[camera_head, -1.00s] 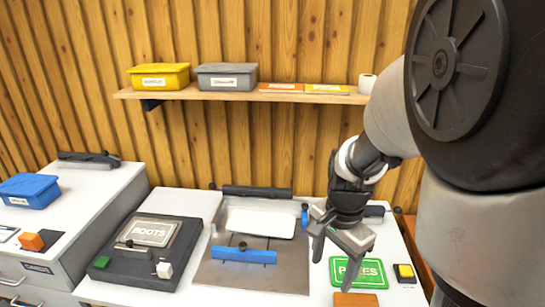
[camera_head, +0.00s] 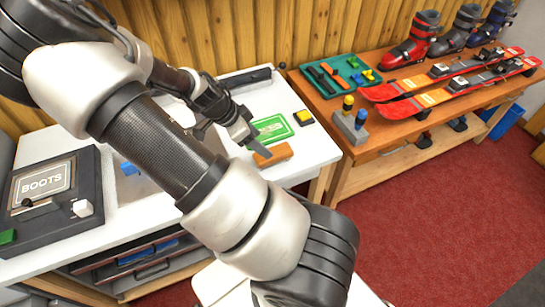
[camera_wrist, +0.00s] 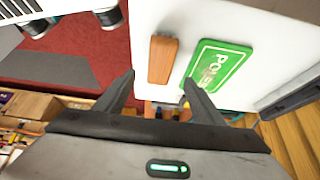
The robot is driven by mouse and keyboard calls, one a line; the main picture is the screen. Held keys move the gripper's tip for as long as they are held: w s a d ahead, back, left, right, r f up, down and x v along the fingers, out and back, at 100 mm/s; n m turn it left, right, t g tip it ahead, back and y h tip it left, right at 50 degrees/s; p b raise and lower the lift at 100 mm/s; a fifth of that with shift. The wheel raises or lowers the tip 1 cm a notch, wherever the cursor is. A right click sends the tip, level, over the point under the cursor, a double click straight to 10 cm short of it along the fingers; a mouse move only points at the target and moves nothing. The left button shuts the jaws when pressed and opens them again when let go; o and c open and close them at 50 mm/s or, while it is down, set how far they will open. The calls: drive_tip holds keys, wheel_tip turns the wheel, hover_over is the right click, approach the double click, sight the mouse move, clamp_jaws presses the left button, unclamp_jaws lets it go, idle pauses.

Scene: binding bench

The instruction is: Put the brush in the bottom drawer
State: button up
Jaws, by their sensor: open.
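A wooden orange-brown block, which looks like the brush (camera_head: 272,153), lies on the white bench top in front of the green POLES sign; its bristles cannot be seen. It also shows in the wrist view (camera_wrist: 162,59), ahead of the fingers. My gripper (camera_head: 254,146) is open and empty near the brush, fingers apart (camera_wrist: 158,84); I cannot tell its exact height above the bench. Dark drawers (camera_head: 150,270) sit under the bench's front edge at lower left, partly hidden by my arm. I cannot tell how far they are open.
The green POLES sign (camera_head: 271,129) and a yellow button (camera_head: 304,118) lie behind the brush. A dark BOOTS press (camera_head: 50,192) stands at left. A wooden table (camera_head: 400,122) at right carries skis, boots and a green tray (camera_head: 340,76). Red carpet (camera_head: 440,220) is clear at right.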

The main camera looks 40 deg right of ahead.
drive_tip(key=x, duration=0.4)
drive_tip(key=shift+f, duration=0.1)
drive_tip(key=x, duration=0.4)
drive_tip(key=shift+d+f, duration=0.1)
drive_tip(key=shift+d, duration=0.15)
drive_tip(key=shift+s+d+f, duration=0.1)
drive_tip(key=shift+d+f, duration=0.05)
drive_tip(key=shift+f, duration=0.2)
drive_tip(key=shift+f+b, duration=0.25)
drive_tip(key=shift+b, duration=0.25)
drive_tip(key=shift+r, duration=0.1)
drive_tip(key=c, duration=1.3)
